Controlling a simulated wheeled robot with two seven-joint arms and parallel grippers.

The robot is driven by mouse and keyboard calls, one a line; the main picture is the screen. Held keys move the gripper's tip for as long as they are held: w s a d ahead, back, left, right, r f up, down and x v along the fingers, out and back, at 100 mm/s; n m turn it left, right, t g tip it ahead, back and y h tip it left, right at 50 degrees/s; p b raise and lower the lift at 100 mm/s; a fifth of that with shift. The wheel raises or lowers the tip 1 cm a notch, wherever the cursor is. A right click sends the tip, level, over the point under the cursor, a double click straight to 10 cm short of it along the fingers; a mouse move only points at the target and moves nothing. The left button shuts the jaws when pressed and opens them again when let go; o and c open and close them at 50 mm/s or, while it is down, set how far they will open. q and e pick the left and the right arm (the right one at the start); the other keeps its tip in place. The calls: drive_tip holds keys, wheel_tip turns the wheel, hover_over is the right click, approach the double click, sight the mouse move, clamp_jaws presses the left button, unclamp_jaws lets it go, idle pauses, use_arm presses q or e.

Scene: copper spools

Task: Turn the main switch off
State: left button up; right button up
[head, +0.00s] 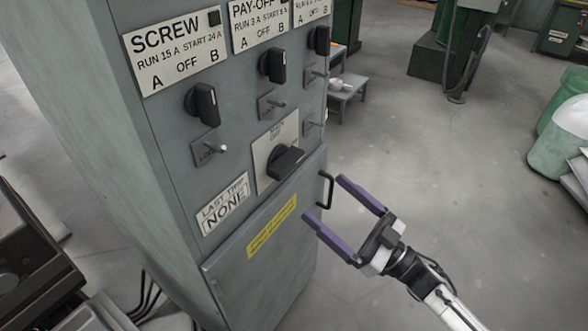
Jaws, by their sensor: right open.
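The main switch is a large black rotary handle (286,163) on a pale plate (263,152) on the front of the grey cabinet (170,130). The small lettering on its plate is hard to read. My right gripper (323,198) is open and empty, its two purple fingers pointing left toward the cabinet. It is in front of the lower door, below and right of the main switch, and appears apart from it. My left gripper is not in view.
A black door handle (326,189) projects near the fingers. A low grey stool (347,93) stands behind the cabinet. Green bins (556,140) are at far right. Open concrete floor (440,150) lies right of the cabinet.

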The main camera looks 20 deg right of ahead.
sight(293, 168)
drive_tip(key=shift+n+y, duration=0.4)
drive_tip(key=shift+y, duration=0.2)
drive_tip(key=x, duration=0.4)
drive_tip(key=p+x, duration=0.1)
drive_tip(key=x, duration=0.4)
drive_tip(key=shift+a+r, duration=0.15)
drive_tip(key=shift+r, duration=0.2)
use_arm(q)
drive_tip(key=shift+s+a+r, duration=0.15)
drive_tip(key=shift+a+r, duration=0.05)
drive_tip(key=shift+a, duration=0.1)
use_arm(e)
drive_tip(key=shift+w+a+r+g, duration=0.15)
drive_tip(key=shift+w+a+g, duration=0.2)
drive_tip(key=shift+w, duration=0.1)
drive_tip(key=c, duration=1.1)
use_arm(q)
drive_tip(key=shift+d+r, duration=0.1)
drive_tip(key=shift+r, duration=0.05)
use_arm(e)
drive_tip(key=shift+o, duration=0.2)
